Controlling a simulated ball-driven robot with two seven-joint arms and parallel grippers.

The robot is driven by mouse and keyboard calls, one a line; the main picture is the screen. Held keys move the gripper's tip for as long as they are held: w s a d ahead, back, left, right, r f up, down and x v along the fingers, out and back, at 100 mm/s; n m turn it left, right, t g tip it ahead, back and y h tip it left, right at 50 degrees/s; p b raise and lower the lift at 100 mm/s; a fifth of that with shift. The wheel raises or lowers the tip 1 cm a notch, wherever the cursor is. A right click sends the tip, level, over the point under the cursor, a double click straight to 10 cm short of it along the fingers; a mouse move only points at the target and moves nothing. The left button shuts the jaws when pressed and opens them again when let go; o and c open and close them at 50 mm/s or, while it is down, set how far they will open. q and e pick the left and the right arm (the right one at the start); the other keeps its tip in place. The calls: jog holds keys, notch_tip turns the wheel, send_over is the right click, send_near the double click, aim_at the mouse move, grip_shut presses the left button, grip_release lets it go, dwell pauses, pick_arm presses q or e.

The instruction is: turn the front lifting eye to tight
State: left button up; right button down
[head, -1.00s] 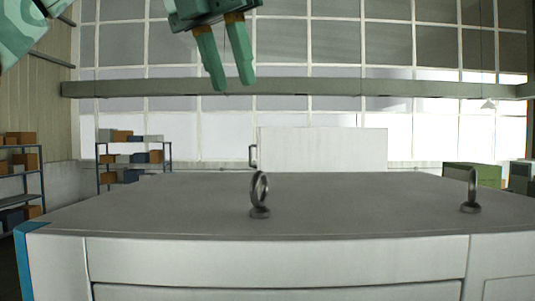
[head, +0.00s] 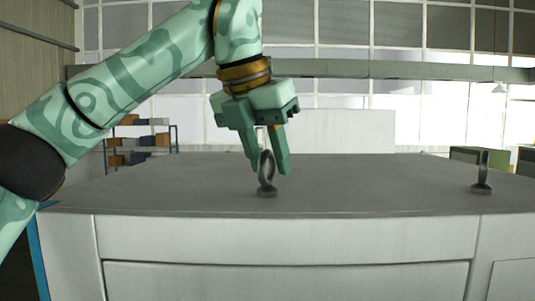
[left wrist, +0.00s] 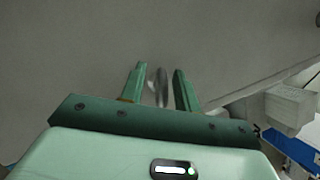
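A grey metal lifting eye (head: 267,188) stands upright on the top of a big pale grey block-like housing (head: 370,190), near its front edge. Its ring is seen at a slant. My left gripper (head: 270,170) points down from above with one finger on each side of this ring. In the left wrist view the ring (left wrist: 161,88) lies between the two fingers (left wrist: 159,70) with narrow gaps, so the gripper looks open. A second lifting eye (head: 482,174) stands further right on the housing. Which one is the front eye is not marked. My right gripper is not in view.
The housing top is clear around the eyes. A pale upright panel (head: 350,131) stands behind it, shelves with boxes (head: 138,143) at the back left and a green box (head: 466,155) at the back right. In the left wrist view a pale box (left wrist: 291,106) shows at right.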

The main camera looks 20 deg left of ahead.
pick_arm(q)
jog(key=c, duration=0.7)
jog(key=shift+d, duration=0.25)
jog(key=shift+a, duration=0.1)
